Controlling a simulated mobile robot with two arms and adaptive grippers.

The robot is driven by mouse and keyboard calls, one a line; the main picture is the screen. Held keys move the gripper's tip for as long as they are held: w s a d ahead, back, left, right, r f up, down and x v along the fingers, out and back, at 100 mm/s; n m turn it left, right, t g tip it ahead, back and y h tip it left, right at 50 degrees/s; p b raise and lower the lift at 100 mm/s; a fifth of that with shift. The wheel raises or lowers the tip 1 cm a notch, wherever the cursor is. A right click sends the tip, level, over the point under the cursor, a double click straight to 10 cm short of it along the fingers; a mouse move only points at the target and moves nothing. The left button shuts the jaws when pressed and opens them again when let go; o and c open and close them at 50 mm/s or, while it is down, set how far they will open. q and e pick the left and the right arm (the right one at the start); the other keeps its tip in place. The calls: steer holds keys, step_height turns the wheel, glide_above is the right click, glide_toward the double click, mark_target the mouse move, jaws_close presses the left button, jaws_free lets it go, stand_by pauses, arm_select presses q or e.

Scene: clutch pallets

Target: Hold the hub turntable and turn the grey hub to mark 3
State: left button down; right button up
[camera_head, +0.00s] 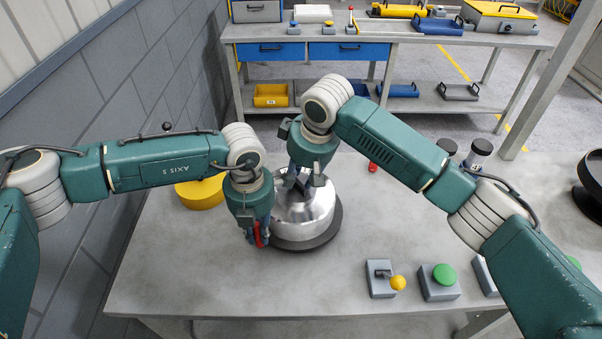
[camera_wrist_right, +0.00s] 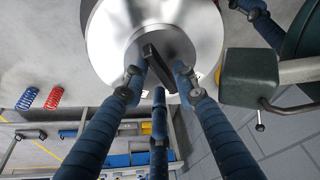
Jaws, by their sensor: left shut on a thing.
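The grey hub (camera_head: 309,213) is a shiny metal drum on the dark round turntable (camera_head: 322,239) on the bench. In the right wrist view, the hub (camera_wrist_right: 110,35) has a dark bar (camera_wrist_right: 158,68) across its top. My right gripper (camera_head: 303,181) is over the hub from above. Its blue fingers (camera_wrist_right: 160,88) stand apart on both sides of the bar, with visible gaps. My left gripper (camera_head: 258,238) points down at the turntable's left edge, shut on a red handle (camera_head: 258,234). The marks are not readable.
A yellow round part (camera_head: 201,192) lies behind my left arm. A lever box (camera_head: 381,280) and a green button box (camera_head: 440,282) stand at the front right. Red and blue springs (camera_wrist_right: 40,97) show in the wrist view. The bench's front left is clear.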

arm_select(q)
steer(key=shift+s+a+f, duration=0.1)
steer(key=shift+f, duration=0.1)
arm_select(e)
jaws_close()
steer(key=n+g+y, duration=0.1)
steer(key=n, duration=0.3)
steer(key=shift+w+n, duration=0.15)
steer(key=shift+n, duration=0.25)
steer(key=shift+o, duration=1.5)
jaws_free()
steer(key=shift+r, duration=0.1)
steer(key=v, duration=0.8)
